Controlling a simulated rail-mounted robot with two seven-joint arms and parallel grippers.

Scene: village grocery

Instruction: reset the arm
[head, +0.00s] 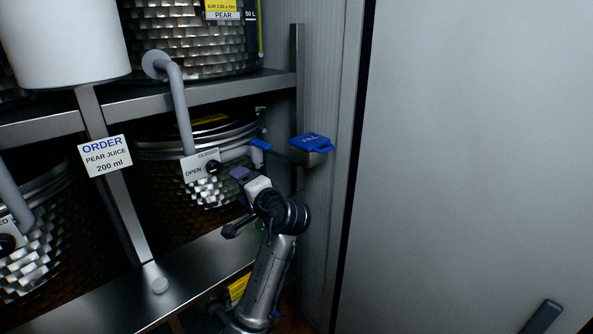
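One of my arms rises from the bottom left of centre, leaning right; I take it as the left. Its gripper (238,202) is at the shelf front, just below a tap with a blue lever (260,145). A purple-grey tip and a dark part show at its end. The gap between the fingers is not clear, and I see nothing held. Whether it touches the tap cannot be told. My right gripper is not in view.
A blue-topped piece marked FILL (312,142) juts out right of the tap. Ribbed metal vats (175,185) fill the shelves (200,93). An order sign (104,156) reads pear juice, 200 ml. A large grey panel (470,150) closes the right.

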